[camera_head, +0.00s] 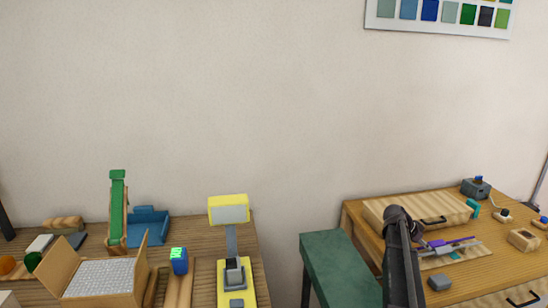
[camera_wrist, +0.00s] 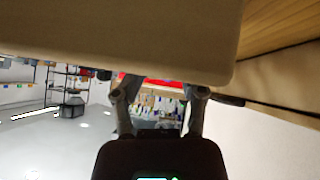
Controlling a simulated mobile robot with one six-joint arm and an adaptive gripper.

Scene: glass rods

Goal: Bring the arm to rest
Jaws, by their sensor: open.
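My arm (camera_head: 404,262) rises dark from the bottom edge of the head view, in front of the right-hand wooden desk (camera_head: 490,262). Its rounded upper end overlaps the drawer-like wooden box on that desk; I cannot make out the fingers there. In the wrist view my gripper (camera_wrist: 161,98) has its two fingers spread apart with nothing held between them. A large beige surface fills the top of that view, close to the fingers; whether they touch it I cannot tell. Thin purple and grey rods (camera_head: 450,247) lie on the right desk beside my arm.
The wooden box (camera_head: 440,208), a grey-blue block (camera_head: 476,188) and small blocks sit on the right desk. A green bench (camera_head: 340,272) stands left of it. The left table holds a cardboard box (camera_head: 101,292), a yellow lamp-like item (camera_head: 229,211) and a blue tray (camera_head: 148,232).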

